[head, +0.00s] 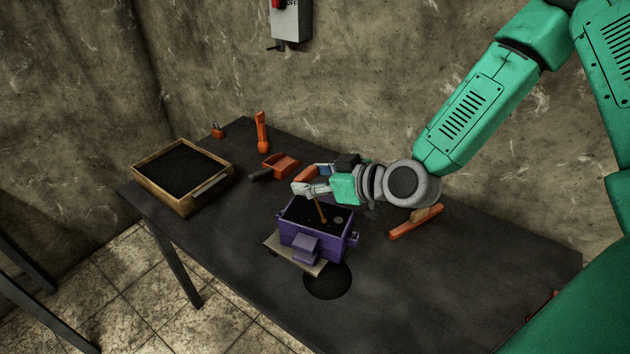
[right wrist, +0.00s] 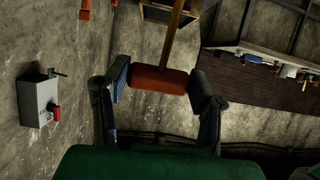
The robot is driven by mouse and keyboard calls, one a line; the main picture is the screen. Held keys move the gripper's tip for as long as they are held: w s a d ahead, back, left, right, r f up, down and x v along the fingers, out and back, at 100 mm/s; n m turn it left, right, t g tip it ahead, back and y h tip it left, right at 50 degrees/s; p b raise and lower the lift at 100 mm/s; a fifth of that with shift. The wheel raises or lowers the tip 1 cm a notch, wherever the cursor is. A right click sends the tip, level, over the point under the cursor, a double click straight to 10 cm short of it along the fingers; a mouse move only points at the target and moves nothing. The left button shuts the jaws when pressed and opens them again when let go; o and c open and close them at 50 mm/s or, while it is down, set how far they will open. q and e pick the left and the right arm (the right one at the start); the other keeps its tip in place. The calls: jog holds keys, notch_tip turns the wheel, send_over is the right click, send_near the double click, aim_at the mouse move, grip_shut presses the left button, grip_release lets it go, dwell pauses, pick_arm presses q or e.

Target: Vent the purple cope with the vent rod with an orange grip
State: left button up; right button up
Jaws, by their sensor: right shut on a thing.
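The purple cope (head: 328,248) stands on a pale board on the dark table, its open top filled with black sand. A small pale round spot shows in the sand near its right side. My right gripper (head: 309,184) is above the cope, shut on the orange grip (right wrist: 158,79) of the vent rod. The thin rod (head: 320,209) points down, slightly tilted, over the sand inside the cope's rim. I cannot tell whether its tip has entered the sand. In the right wrist view the orange grip sits between both fingers. My left gripper is out of view.
A wooden tray of black sand (head: 141,180) stands at the table's left. An orange upright tool (head: 262,132) and an orange scoop (head: 282,165) are behind the cope. An orange bar (head: 416,223) lies to its right. A black round patch (head: 327,283) is in front.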

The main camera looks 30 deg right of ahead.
jog(key=shift+w+a+r+p, duration=0.1)
jog(key=shift+w+r+p, duration=0.15)
jog(key=shift+r, duration=0.4)
notch_tip(320, 180, up, 5)
jog(key=p, duration=0.4)
jog(key=shift+f, duration=0.1)
jog(key=shift+f, duration=0.1)
